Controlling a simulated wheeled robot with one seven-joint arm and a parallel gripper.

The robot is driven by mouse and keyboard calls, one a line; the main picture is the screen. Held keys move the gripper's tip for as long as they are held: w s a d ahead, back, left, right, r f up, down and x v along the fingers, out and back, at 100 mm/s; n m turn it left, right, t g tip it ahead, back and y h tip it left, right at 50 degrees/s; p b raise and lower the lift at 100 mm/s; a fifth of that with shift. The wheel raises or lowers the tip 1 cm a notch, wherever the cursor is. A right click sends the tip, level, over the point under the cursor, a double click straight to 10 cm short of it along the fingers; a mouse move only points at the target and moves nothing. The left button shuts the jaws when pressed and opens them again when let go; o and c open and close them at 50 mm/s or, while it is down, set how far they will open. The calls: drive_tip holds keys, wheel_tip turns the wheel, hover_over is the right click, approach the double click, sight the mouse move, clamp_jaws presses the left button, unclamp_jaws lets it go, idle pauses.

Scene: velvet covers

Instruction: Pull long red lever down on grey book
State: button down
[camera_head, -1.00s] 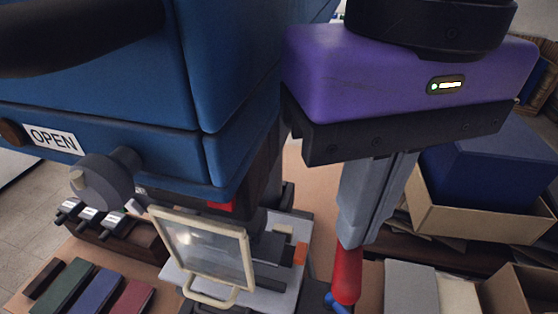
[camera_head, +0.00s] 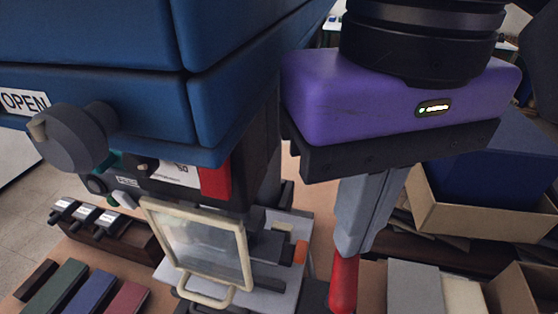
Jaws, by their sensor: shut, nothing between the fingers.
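The long red lever (camera_head: 343,284) stands upright at the bottom centre, its lower end cut off by the frame edge. My gripper (camera_head: 352,250) has a purple body and grey fingers pointing down. The fingers are shut and empty, with their tips right at the top of the red lever. I cannot tell whether they touch it or are just in front. The lever stands beside a large blue machine (camera_head: 105,50) with an "OPEN" label. A grey block (camera_head: 413,288) lies right of the lever; I cannot tell if it is the grey book.
A cream-framed clear panel (camera_head: 205,245) and a grey plate sit under the machine. Green (camera_head: 55,288), blue (camera_head: 92,292) and dark red (camera_head: 127,297) books lie at lower left. An open box (camera_head: 470,222) holding a dark blue block stands at right.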

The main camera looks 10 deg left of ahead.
drive_tip(key=shift+f, duration=0.25)
drive_tip(key=shift+w+f+b, duration=0.25)
drive_tip(key=shift+f+b, duration=0.4)
drive_tip(key=shift+f, duration=0.15)
drive_tip(key=shift+w+f+b, duration=0.2)
drive_tip(key=shift+f+b, duration=0.4)
drive_tip(key=shift+f, duration=0.2)
drive_tip(key=f+b, duration=0.1)
drive_tip(key=w+f+b, duration=0.1)
drive_tip(key=f, duration=0.1)
drive_tip(key=shift+w+d, duration=0.1)
drive_tip(key=shift+r, duration=0.1)
wheel_tip(320, 180, up, 20)
drive_tip(key=p, duration=1.5)
drive_tip(key=shift+s+r, duration=0.25)
drive_tip(key=shift+s, duration=0.05)
drive_tip(key=shift+r, duration=0.1)
